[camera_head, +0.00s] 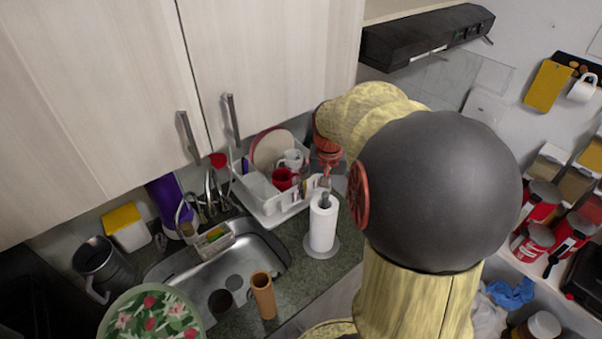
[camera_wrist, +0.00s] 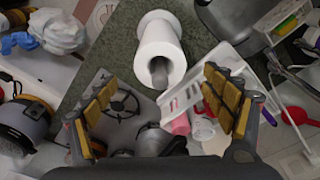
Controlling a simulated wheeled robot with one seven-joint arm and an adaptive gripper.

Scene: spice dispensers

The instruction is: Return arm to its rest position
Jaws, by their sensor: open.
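My gripper (camera_wrist: 158,75) is open in the wrist view. Its two yellow-padded fingers are spread wide, with nothing held between them. A white paper towel roll (camera_wrist: 160,48) shows beyond the fingertips, apart from them as far as I can tell. In the head view my yellow arm, with its large dark round joint, fills the right middle. It bends back toward the wall, and a red part of it shows by the dish rack. I cannot make out the fingers there.
In the head view the paper towel roll (camera_head: 322,222) stands on the counter beside my arm. A white dish rack (camera_head: 267,203) with dishes is behind it. A sink (camera_head: 225,271), overhead cabinets (camera_head: 110,95), a dark wall unit (camera_head: 425,35) and a shelf of red containers (camera_head: 540,205) surround the arm.

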